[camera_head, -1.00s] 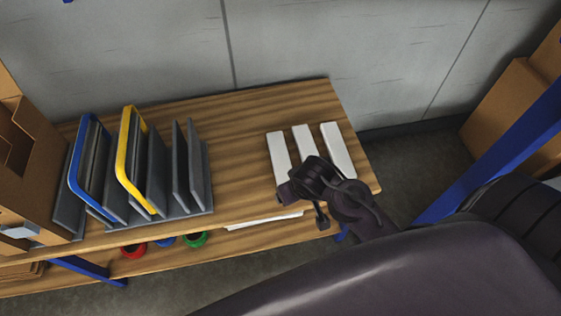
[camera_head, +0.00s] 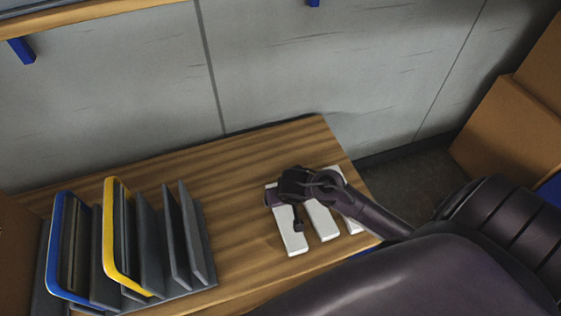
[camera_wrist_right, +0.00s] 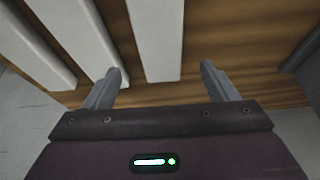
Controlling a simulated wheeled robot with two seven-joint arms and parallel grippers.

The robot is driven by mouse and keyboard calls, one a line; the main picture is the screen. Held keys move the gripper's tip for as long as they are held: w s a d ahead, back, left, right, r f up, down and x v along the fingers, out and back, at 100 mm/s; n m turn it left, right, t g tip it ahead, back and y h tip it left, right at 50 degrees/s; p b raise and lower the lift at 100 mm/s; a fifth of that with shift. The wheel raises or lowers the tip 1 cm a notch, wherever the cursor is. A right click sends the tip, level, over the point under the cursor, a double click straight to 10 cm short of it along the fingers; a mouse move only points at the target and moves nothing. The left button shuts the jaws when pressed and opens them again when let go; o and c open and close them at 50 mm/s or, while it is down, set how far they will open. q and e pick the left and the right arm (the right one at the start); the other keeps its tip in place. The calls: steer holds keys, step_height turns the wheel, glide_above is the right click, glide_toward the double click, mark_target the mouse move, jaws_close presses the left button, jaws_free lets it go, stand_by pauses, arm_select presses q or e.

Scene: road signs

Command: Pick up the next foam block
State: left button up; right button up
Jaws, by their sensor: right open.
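Three white foam blocks lie side by side on the wooden table: a left block (camera_head: 290,235), a middle block (camera_head: 322,222) and a right block (camera_head: 352,222), partly hidden by my right arm. My right gripper (camera_head: 272,198) is over the far part of the left block. In the right wrist view, my right gripper (camera_wrist_right: 162,72) is open and empty, and one white block (camera_wrist_right: 156,40) shows in line with the gap between its fingers. The other two lie to its left. I cannot tell the height of the fingertips above it. My left gripper is out of view.
A grey rack (camera_head: 205,270) with upright grey plates and blue-framed and yellow-framed panels stands on the table's left. Bare wood (camera_head: 235,215) lies between rack and blocks. A grey wall is behind; cardboard boxes (camera_head: 500,120) stand at right.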

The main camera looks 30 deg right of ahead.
mark_target(285, 216)
steer(key=x, duration=0.3)
steer(key=shift+s+f+b, duration=0.15)
steer(key=shift+f+b, duration=0.05)
steer(key=shift+b, duration=0.2)
steer(key=shift+x, duration=1.2)
steer(key=shift+w+f, duration=0.25)
steer(key=c, duration=1)
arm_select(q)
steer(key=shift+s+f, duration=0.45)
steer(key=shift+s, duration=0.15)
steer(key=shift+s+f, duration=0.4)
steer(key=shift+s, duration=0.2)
arm_select(e)
steer(key=shift+c, duration=0.3)
